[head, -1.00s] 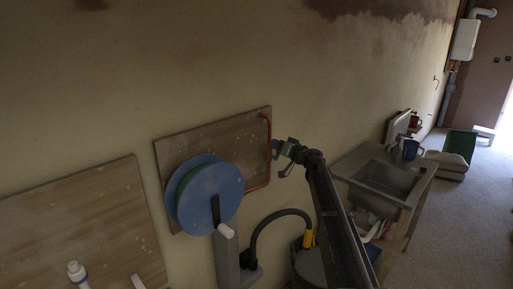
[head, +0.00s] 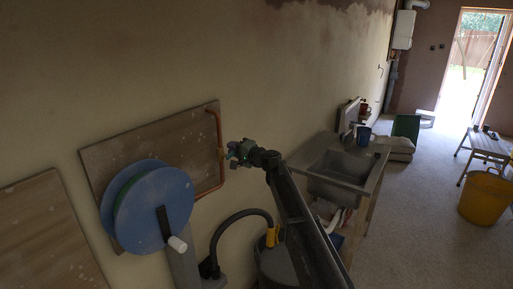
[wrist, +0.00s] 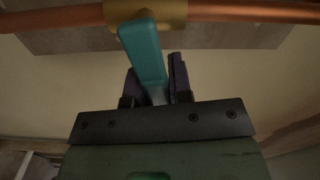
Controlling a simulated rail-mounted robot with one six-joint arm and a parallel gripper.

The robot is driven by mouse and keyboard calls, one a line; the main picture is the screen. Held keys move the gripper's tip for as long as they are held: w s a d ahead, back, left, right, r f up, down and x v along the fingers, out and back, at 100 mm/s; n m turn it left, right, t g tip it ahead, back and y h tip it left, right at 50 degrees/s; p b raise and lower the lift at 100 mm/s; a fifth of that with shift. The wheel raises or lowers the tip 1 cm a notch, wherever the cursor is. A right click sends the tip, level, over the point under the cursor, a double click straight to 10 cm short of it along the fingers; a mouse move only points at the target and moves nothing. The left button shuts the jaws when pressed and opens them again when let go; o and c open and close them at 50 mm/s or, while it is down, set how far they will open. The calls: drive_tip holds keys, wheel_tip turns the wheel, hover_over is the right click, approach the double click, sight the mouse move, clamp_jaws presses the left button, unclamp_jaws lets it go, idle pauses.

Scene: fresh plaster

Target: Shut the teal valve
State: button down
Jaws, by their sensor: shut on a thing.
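The teal valve lever (wrist: 145,52) runs from a brass valve body (wrist: 172,15) down between my gripper's dark fingers in the wrist view. The brass body sits on a copper pipe (wrist: 250,12) that crosses the top of that view. The lever stands roughly crosswise to the pipe there. My gripper (wrist: 156,82) is shut on the lever; the lever's lower end is partly hidden between the fingers. In the head view my gripper (head: 234,151) is at the copper pipe (head: 218,135) on the board, and hides much of the valve.
A blue hose reel (head: 165,200) with a crank stands left of the pipe, before the wooden board (head: 125,145). A sink (head: 345,170) is to the right. A dark bin (head: 275,265) with a hose is below my arm. Open floor (head: 430,220) lies further right.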

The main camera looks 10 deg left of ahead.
drive_tip(key=shift+f+m+b, duration=0.3)
drive_tip(key=shift+f+m, duration=0.15)
drive_tip(key=shift+m, duration=0.55)
drive_tip(key=c, duration=1)
unclamp_jaws()
drive_tip(key=shift+d, duration=0.1)
drive_tip(key=v, duration=1)
drive_tip(key=shift+s+d, duration=0.2)
drive_tip(key=shift+d, duration=0.05)
